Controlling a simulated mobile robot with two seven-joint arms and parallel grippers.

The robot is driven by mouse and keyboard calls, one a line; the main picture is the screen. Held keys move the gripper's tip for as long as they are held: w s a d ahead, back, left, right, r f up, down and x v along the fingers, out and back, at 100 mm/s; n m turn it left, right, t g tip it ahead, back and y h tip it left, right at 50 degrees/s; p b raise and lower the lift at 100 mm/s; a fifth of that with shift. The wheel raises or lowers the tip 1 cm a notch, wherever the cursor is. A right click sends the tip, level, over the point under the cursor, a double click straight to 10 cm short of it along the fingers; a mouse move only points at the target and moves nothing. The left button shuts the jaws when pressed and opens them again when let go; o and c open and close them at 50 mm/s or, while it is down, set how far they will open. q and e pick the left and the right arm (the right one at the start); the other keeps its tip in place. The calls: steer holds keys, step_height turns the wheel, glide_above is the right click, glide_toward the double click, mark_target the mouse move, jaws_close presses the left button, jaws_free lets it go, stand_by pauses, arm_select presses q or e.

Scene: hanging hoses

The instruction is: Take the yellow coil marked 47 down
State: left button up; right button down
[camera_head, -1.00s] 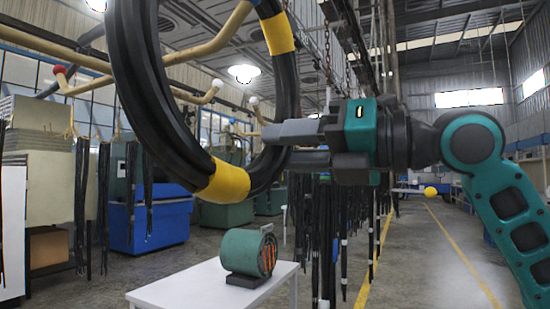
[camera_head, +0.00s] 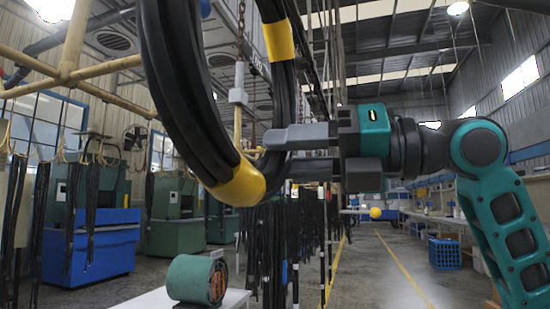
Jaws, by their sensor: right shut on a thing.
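A large black coil (camera_head: 176,95) with yellow bands fills the middle left of the head view, its top cut off by the frame edge. One yellow band (camera_head: 240,187) wraps its lower part and another (camera_head: 279,40) its upper right part. I see no number 47 on it. My right gripper (camera_head: 284,153) is shut on the coil's right side, between the two bands. The coil hangs upright from it, clear of the floor. My left gripper is not in view.
A green drum (camera_head: 192,278) with an orange marking stands on a white table (camera_head: 236,300) below the coil. A yellowish pipe rack (camera_head: 68,70) is at the left. Black hoses (camera_head: 305,235) hang behind the gripper. An aisle (camera_head: 385,260) with yellow lines is open at the right.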

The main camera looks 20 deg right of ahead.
steer(key=shift+v, duration=1.65)
steer(key=shift+s+d, duration=0.1)
steer(key=shift+s, duration=0.05)
